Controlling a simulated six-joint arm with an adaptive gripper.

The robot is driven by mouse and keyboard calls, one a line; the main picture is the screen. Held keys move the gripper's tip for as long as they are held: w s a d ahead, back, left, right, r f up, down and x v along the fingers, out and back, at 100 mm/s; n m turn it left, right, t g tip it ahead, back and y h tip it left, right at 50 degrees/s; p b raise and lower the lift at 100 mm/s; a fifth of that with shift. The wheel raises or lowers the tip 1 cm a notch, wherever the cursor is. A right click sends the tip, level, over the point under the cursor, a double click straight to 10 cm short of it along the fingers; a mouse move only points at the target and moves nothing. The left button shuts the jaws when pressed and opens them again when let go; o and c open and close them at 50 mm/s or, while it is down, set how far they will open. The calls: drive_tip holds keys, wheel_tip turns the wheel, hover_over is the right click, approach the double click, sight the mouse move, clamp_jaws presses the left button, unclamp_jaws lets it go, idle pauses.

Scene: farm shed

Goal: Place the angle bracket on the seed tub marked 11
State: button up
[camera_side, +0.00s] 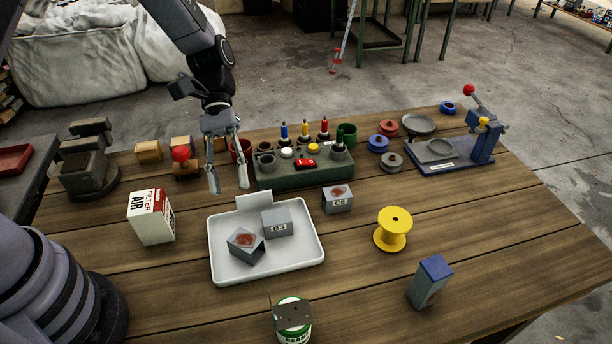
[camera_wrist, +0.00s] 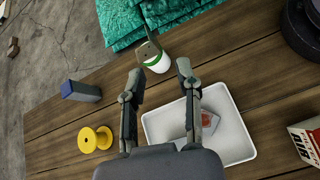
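A grey angle bracket (camera_side: 294,315) with small holes rests on top of a green and white seed tub (camera_side: 296,336) at the bottom edge of the side view. One flange lies flat on the lid and the other stands up. The wrist view also shows the bracket (camera_wrist: 148,49) and the tub (camera_wrist: 158,63). I cannot read a number 11 on the tub; only part of its lettering shows. My gripper (camera_side: 229,190) is open and empty, raised behind the white tray and well apart from the bracket. Its fingers (camera_wrist: 158,70) also show in the wrist view.
A white tray (camera_side: 226,270) holds two grey blocks. A green tool holder (camera_side: 290,178) stands behind.

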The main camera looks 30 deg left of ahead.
drive_tip(key=s+a+r+m+t+y, duration=0.3)
drive_tip(key=s+a+r+t, duration=0.3)
drive_tip(key=a+r, duration=0.3)
drive_tip(key=s+a+r+m+t+y, duration=0.3)
drive_tip(key=s+a+r+t+y, duration=0.1)
drive_tip(key=s+a+r+t, duration=0.3)
wheel_tip(320, 180, up, 2)
drive_tip(key=a, duration=0.3)
drive_tip(key=shift+r+y, duration=0.25)
drive_tip(key=shift+y, duration=0.05)
drive_tip(key=shift+o, duration=0.2)
